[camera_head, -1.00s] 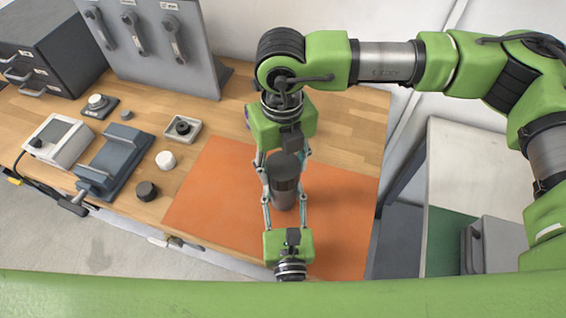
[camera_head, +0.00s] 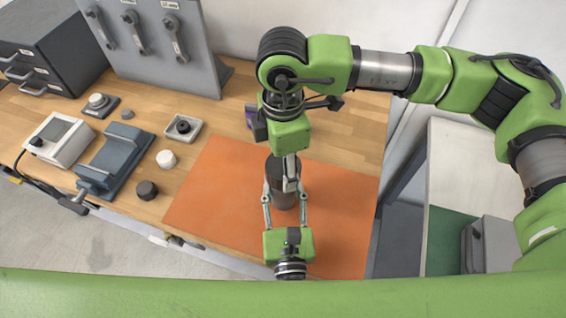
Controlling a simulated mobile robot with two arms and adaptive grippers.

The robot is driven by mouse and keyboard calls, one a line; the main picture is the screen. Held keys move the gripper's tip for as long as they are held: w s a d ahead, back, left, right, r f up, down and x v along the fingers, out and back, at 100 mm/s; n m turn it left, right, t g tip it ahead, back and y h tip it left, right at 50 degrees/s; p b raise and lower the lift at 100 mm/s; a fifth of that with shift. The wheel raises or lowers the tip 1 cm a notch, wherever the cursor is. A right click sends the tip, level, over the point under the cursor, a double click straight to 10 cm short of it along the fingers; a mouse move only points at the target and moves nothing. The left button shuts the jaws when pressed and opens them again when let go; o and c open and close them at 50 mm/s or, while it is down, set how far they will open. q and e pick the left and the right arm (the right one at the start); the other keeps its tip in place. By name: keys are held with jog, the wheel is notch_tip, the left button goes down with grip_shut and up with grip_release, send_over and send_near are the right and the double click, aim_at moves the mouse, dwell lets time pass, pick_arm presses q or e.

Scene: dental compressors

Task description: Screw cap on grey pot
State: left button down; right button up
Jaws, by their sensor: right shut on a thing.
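The dark grey pot (camera_head: 283,198) stands upright on the orange mat (camera_head: 215,190). My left gripper (camera_head: 284,197) comes in from the near side, with one finger against each side of the pot's lower part. My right gripper (camera_head: 290,182) reaches down from above and is seen nearly edge-on. It is shut at the pot's dark top, which appears to be the cap (camera_head: 272,168). The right fingers hide part of the top, so the seam between cap and pot cannot be made out clearly.
A black knob-like piece (camera_head: 147,190), a white round piece (camera_head: 166,159), a small tray (camera_head: 196,131) and a grey cradle (camera_head: 120,152) lie left of the mat. A purple-faced dark object (camera_head: 251,119) stands behind my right gripper. The mat's left part is clear.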

jog(key=shift+w+r+m, duration=0.1)
jog(key=shift+m, duration=0.3)
jog(key=o, duration=1)
jog(key=shift+r, duration=2.2)
jog(key=shift+c, duration=0.2)
